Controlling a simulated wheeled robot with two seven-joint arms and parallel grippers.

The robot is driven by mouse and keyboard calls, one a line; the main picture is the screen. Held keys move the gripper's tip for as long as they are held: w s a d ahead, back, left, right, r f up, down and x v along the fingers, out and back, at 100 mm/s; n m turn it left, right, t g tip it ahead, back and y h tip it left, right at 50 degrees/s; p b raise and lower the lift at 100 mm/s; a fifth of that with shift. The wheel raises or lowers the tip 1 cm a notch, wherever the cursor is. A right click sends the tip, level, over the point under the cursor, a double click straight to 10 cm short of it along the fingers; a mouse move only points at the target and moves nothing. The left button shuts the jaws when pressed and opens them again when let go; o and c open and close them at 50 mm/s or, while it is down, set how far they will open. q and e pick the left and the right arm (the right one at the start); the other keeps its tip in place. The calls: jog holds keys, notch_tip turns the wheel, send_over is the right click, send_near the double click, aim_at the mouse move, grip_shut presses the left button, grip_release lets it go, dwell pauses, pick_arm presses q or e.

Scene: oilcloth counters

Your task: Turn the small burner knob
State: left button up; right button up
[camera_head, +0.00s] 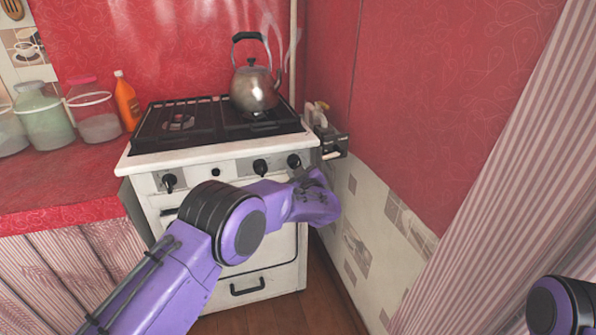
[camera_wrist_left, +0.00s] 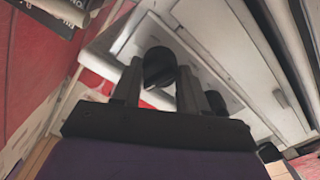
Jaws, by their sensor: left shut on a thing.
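The white stove (camera_head: 195,153) has a row of black knobs along its front panel. The rightmost knob (camera_head: 294,161) is at my left gripper (camera_head: 298,173), which is partly hidden behind my purple wrist. In the left wrist view, this round black knob (camera_wrist_left: 159,64) sits between the two dark fingers, and the left gripper is shut on it. A neighbouring knob (camera_wrist_left: 215,101) shows just beside the right finger. The middle knob (camera_head: 260,167) and the left knob (camera_head: 169,182) are free. My right gripper is out of view.
A metal kettle (camera_head: 254,88) steams on the back right of the stove top. Jars (camera_head: 44,118) and an orange bottle (camera_head: 126,101) stand on the red counter (camera_head: 60,178) to the left. The tiled wall (camera_head: 365,225) is close on the right, beside a striped curtain (camera_head: 500,165).

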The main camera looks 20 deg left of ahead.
pick_arm(q)
jog(key=shift+n+b, duration=0.4)
jog(key=shift+n, duration=1.2)
jog(key=o, duration=1.1)
jog(key=shift+c, duration=0.2)
jog(key=v, duration=1)
jog(key=shift+s+d, duration=0.2)
jog(key=shift+d, duration=0.05)
